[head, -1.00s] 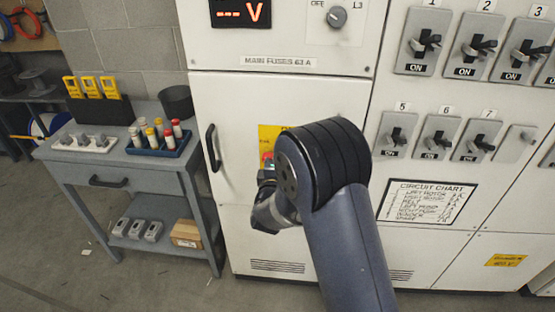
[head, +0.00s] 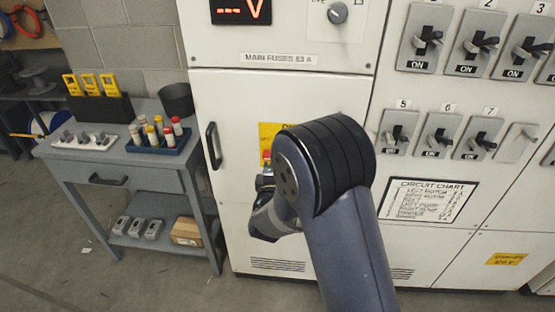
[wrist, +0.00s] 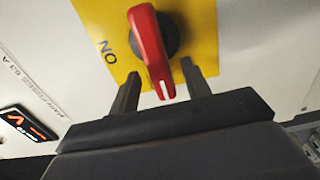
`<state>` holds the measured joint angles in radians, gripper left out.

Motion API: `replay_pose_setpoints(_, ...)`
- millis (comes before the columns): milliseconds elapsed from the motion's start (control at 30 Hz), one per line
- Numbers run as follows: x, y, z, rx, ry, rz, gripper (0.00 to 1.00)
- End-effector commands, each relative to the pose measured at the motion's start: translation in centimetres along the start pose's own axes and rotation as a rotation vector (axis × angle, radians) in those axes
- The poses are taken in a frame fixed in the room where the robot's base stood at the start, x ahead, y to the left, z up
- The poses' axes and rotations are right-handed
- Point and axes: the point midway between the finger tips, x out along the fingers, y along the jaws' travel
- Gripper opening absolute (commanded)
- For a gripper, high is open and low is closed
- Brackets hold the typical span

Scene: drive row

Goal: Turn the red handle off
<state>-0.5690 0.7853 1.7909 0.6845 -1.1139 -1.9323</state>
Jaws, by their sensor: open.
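The red handle (wrist: 150,50) is a lever on a dark round hub, fixed to a yellow plate (wrist: 205,22) on the cabinet door. In the wrist view its white-marked tip points towards my gripper, and the word ON is on the plate left of it. My gripper (wrist: 160,72) is open, with one finger on each side of the handle's tip end; gaps show on both sides. In the head view the red handle (head: 266,156) shows only as a small bit; my arm hides much of the plate and most of my gripper (head: 264,180).
The white cabinet (head: 230,110) has a door handle (head: 213,147) on the left and several ON switches (head: 439,135) on the right. A grey workbench (head: 120,165) with fuses and yellow devices stands at the left. Grey floor lies clear in front.

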Motion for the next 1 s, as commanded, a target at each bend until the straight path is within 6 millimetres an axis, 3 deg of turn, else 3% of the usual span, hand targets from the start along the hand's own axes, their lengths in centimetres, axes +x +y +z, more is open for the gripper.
replay_pose_setpoints(200,-4.7,-0.2,-0.2,-0.001,0.004,-0.001,0.45)
replay_pose_setpoints(400,-7.3,-0.1,-0.1,0.0,0.003,-0.001,0.45)
replay_pose_setpoints(800,-8.1,0.0,0.0,0.0,0.0,0.0,0.45)
replay_pose_setpoints(1000,-7.2,0.0,0.0,0.0,-0.001,0.0,0.45)
